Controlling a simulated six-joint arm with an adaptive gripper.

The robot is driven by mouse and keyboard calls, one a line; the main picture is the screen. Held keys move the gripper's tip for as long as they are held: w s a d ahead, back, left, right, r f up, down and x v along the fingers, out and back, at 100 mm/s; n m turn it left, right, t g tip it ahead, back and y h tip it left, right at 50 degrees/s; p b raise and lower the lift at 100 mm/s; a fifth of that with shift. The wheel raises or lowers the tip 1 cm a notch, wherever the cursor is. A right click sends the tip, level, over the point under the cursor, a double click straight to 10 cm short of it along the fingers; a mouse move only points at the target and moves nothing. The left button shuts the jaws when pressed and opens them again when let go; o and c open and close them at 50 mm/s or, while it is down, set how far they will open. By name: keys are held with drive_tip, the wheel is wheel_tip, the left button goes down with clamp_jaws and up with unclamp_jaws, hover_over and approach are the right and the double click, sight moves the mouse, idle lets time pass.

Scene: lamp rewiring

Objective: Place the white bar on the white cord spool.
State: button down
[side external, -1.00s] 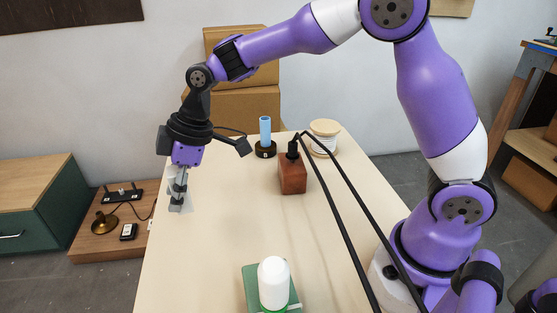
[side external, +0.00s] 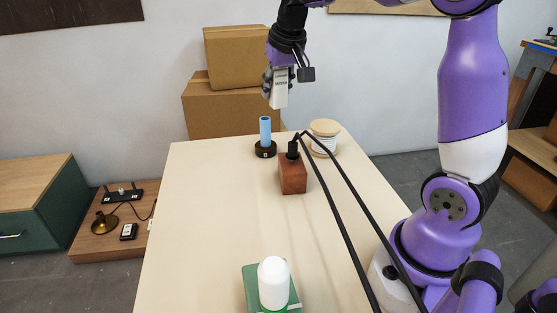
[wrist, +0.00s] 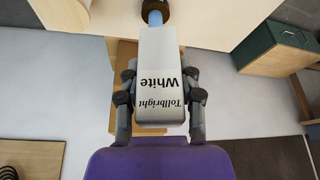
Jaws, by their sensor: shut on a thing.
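The white bar (side external: 279,92) is held upright in my gripper (side external: 278,76), high above the back of the table. In the wrist view the bar (wrist: 160,55) shows a face printed "Tollbright White", with the fingers of my gripper (wrist: 160,95) closed on its two sides. The white cord spool (side external: 322,146) stands at the table's back right, with pale wooden flanges and a bare round top (side external: 324,126). The bar is left of the spool and well above it in the side view, not touching it.
A blue cylinder (side external: 265,128) stands in a black base (side external: 265,150) left of the spool. A reddish wooden block (side external: 293,174) with a black fitting is in front, near black slanting rods (side external: 340,219). A white bulb (side external: 273,282) sits on a green pad. The table's left side is clear.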

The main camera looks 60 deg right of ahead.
drive_tip(key=s+d+m+h, duration=0.1)
drive_tip(key=s+d+m, duration=0.2)
drive_tip(key=d, duration=0.2)
approach(322, 121)
drive_tip(key=shift+w+d+g, duration=0.4)
drive_tip(key=shift+w+d, duration=0.2)
drive_tip(key=shift+w, duration=0.35)
drive_tip(key=shift+f, duration=2.05)
drive_tip(key=shift+f, duration=0.15)
drive_tip(key=c, duration=0.5)
unclamp_jaws()
